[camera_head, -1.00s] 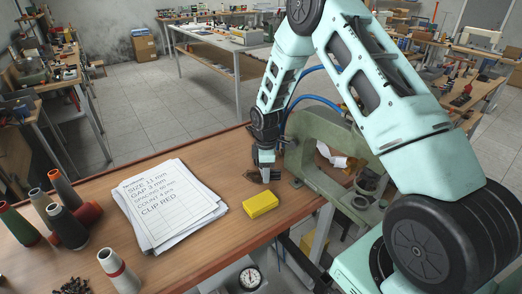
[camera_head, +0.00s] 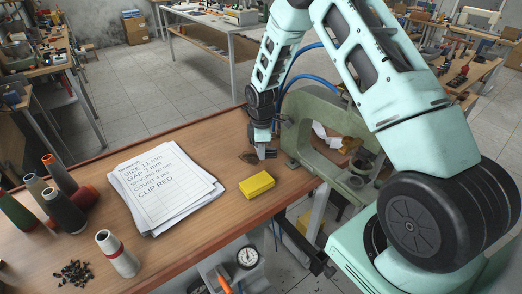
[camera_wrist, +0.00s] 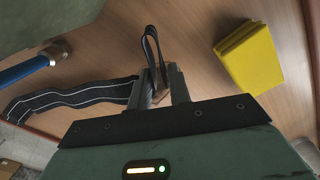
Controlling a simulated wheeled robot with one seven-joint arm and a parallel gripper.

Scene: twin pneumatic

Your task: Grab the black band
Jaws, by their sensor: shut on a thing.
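The black band shows in the wrist view as a dark strip with pale lines (camera_wrist: 75,96), lying to the left of my gripper. A narrow loop of it (camera_wrist: 152,40) stands up between the fingers. My gripper (camera_wrist: 158,80) is shut on the band, low over the wooden table. In the head view my gripper (camera_head: 263,152) is at the table's right part, behind the yellow block and beside the green machine. The band cannot be made out clearly there.
A yellow block (camera_head: 257,185) lies close by; it also shows in the wrist view (camera_wrist: 249,56). The green machine (camera_head: 325,140) stands right of the gripper. A paper stack (camera_head: 166,192), thread spools (camera_head: 60,190) and small dark pieces (camera_head: 74,272) lie left.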

